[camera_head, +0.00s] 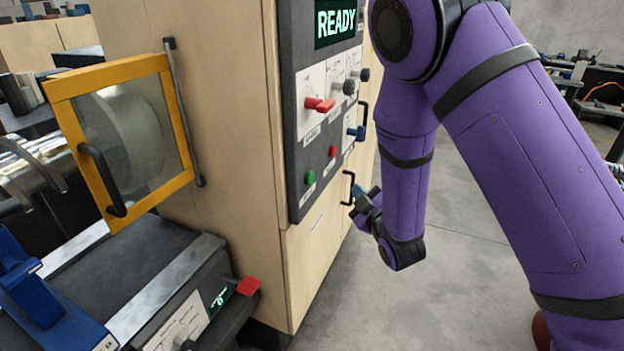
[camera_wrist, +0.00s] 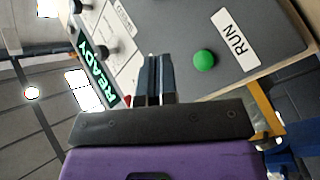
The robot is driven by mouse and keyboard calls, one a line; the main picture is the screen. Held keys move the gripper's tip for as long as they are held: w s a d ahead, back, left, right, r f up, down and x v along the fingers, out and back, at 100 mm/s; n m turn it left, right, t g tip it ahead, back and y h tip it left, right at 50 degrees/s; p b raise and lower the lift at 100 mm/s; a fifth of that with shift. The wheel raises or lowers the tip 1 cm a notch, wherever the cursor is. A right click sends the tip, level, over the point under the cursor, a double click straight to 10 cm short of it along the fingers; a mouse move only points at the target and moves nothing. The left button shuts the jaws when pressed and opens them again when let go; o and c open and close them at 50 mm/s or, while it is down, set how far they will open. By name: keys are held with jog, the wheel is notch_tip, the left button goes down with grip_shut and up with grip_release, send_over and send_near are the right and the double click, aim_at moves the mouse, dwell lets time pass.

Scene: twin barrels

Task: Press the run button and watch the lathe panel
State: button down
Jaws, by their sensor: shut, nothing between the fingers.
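The lathe panel (camera_head: 292,120) is a dark upright plate on the light cabinet. Its display (camera_head: 336,20) reads READY in green letters, and the display also shows in the wrist view (camera_wrist: 96,78). The round green run button (camera_head: 310,177) is low on the panel. In the wrist view the green button (camera_wrist: 204,60) sits beside a white RUN label (camera_wrist: 236,38). My gripper (camera_head: 357,193) is right of the panel in the head view. In the wrist view my gripper's fingers (camera_wrist: 155,58) are together and empty, left of the green button. Contact with the panel cannot be told.
A red button (camera_head: 332,151) and a red lever (camera_head: 320,105) are above the green button. A yellow-framed guard (camera_head: 120,140) with a window is at left. A blue block (camera_head: 40,285) and a red tab (camera_head: 248,286) are low left.

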aim_at(310, 178)
jog(key=w+a, duration=0.3)
jog(key=a, duration=0.5)
jog(key=shift+a, duration=0.1)
dwell(2.1)
jog(key=shift+w+a, duration=0.1)
jog(key=shift+a, duration=0.2)
